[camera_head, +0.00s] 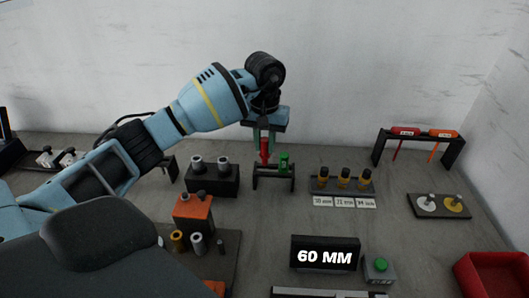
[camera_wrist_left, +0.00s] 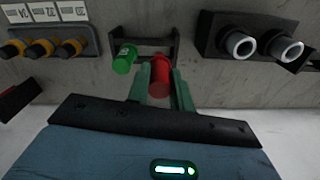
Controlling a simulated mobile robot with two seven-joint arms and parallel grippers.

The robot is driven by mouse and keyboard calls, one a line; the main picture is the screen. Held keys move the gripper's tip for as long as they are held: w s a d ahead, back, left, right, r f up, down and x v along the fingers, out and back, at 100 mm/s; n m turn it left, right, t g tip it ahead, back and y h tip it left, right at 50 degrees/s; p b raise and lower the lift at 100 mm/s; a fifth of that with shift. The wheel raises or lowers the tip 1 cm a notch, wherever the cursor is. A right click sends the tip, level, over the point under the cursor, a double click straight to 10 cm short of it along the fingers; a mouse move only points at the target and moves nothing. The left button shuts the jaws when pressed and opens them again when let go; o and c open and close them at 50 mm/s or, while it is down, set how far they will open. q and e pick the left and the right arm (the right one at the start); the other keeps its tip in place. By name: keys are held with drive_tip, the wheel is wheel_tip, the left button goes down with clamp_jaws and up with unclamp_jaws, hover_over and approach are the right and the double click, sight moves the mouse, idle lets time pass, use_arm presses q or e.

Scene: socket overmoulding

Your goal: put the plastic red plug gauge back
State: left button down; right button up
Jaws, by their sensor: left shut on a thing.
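The red plug gauge (camera_head: 264,150) is upright between the fingers of my left gripper (camera_head: 264,138), which is shut on it. In the left wrist view the red gauge (camera_wrist_left: 160,74) shows between the two green fingers (camera_wrist_left: 158,85). It is at the left part of a small black stand (camera_head: 273,183); I cannot tell whether it is seated or just above. A green plug gauge (camera_head: 284,162) stands in the right part of the same stand. My right gripper is not in view.
Left of the stand is a black block (camera_head: 212,181) with two metal sockets. Right is a rack (camera_head: 341,185) with several yellow-black pieces. A 60 MM display (camera_head: 325,254), a green-button box (camera_head: 379,268) and a red bin (camera_head: 492,274) are nearer. Bare table lies between stand and display.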

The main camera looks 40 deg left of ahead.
sight(265, 155)
use_arm(q)
wheel_tip(265, 155, down, 3)
drive_tip(key=shift+f, duration=0.2)
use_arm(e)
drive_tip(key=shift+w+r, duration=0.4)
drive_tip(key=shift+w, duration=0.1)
use_arm(q)
drive_tip(key=shift+f, duration=0.65)
drive_tip(key=c, duration=1.2)
unclamp_jaws()
drive_tip(key=shift+c, duration=0.2)
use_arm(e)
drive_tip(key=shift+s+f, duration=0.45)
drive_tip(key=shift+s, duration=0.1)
